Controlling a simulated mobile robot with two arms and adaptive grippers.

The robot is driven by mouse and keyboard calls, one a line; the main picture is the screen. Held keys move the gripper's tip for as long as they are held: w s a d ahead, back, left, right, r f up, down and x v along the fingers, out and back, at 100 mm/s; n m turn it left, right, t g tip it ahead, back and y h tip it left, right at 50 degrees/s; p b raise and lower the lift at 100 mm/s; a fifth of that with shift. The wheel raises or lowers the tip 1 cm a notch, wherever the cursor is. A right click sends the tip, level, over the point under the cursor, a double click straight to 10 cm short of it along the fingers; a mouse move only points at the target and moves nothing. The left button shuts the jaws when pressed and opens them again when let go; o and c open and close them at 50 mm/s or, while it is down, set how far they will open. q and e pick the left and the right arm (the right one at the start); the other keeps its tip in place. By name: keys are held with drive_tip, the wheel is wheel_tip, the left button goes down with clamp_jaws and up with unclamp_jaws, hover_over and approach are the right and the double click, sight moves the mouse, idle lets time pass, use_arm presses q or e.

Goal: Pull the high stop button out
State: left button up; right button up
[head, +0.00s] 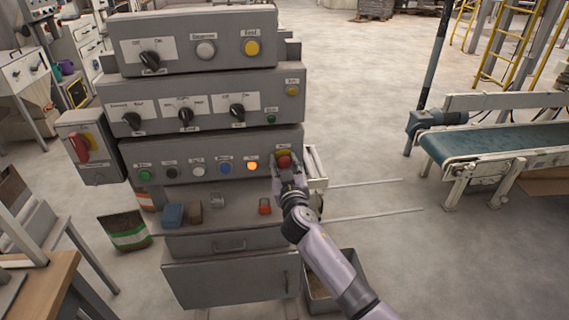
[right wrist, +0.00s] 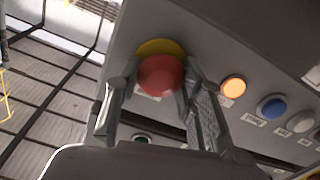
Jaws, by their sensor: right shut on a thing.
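The high stop button (head: 283,161) is a red mushroom head on a yellow base at the right end of the third panel row. My right gripper (head: 284,168) is at it, with its fingers on either side of the red head. In the right wrist view the red head (right wrist: 161,76) sits between the two fingers (right wrist: 158,88), with the yellow disc (right wrist: 158,48) behind it. The gripper is shut on the red head. My left gripper is in neither view.
A lit orange button (head: 252,166) and a blue button (head: 225,167) sit left of the stop button. A conveyor (head: 480,142) stands to the right, with open floor between.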

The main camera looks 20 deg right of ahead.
clamp_jaws()
drive_tip(key=shift+s+a+f+b, duration=0.1)
drive_tip(key=shift+s+b, duration=0.25)
drive_tip(key=shift+s, duration=0.2)
drive_tip(key=o, duration=0.6)
unclamp_jaws()
drive_tip(key=shift+o, duration=1.2)
drive_tip(key=shift+s, duration=0.15)
drive_tip(key=shift+o, duration=0.8)
